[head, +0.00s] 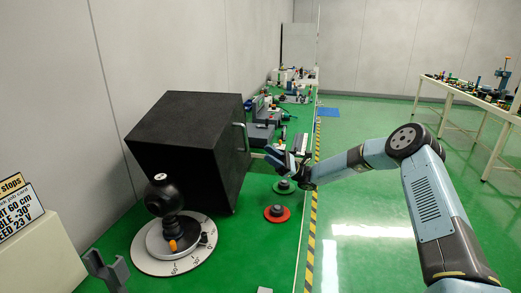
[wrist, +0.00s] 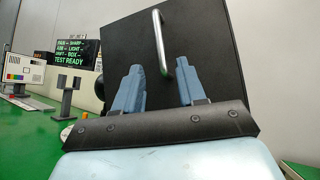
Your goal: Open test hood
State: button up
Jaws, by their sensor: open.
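The test hood (head: 175,135) is a large black box on the green bench, and it looks shut and tilted in the head view. A silver bar handle (head: 243,138) is on its right side. In the wrist view, the hood's dark face (wrist: 225,55) fills the middle, with the handle (wrist: 161,45) upright on it. My gripper (head: 271,154) is open and empty, just right of the handle in the head view. In the wrist view, the handle's lower end shows between the fingertips of my gripper (wrist: 159,66). I cannot tell whether they touch it.
A black ball-topped device on a round dial (head: 190,262) stands in front of the hood. Red (head: 276,213) and green (head: 285,187) round buttons sit below my gripper. A screen reading TEST READY (wrist: 78,52) is left in the wrist view.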

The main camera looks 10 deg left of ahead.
jog(key=shift+v, duration=1.45)
jog(key=s+d+r+n+t+h, duration=0.2)
jog(key=s+r+h, duration=0.3)
jog(key=s+h, duration=0.15)
jog(key=s+d+r+n+t+h, duration=0.1)
jog(key=s+d+r+n+h, duration=0.15)
jog(key=s+r+h, duration=0.4)
jog(key=s+d+r+n+t+h, duration=0.1)
jog(key=s+d+r+t+h, duration=0.1)
jog(key=s+d, duration=0.7)
jog(key=s+d+r+n+t+h, duration=0.1)
jog(key=s+d+r+t+h, duration=0.2)
jog(key=s+d+t, duration=0.4)
jog(key=s+d+r+n+t+h, duration=0.1)
jog(key=s+d+r+t+h, duration=0.2)
jog(key=s+d, duration=1)
jog(key=d+t+h, duration=0.2)
jog(key=shift+d+r, duration=0.25)
jog(key=shift+d, duration=0.15)
jog(key=shift+n, duration=0.25)
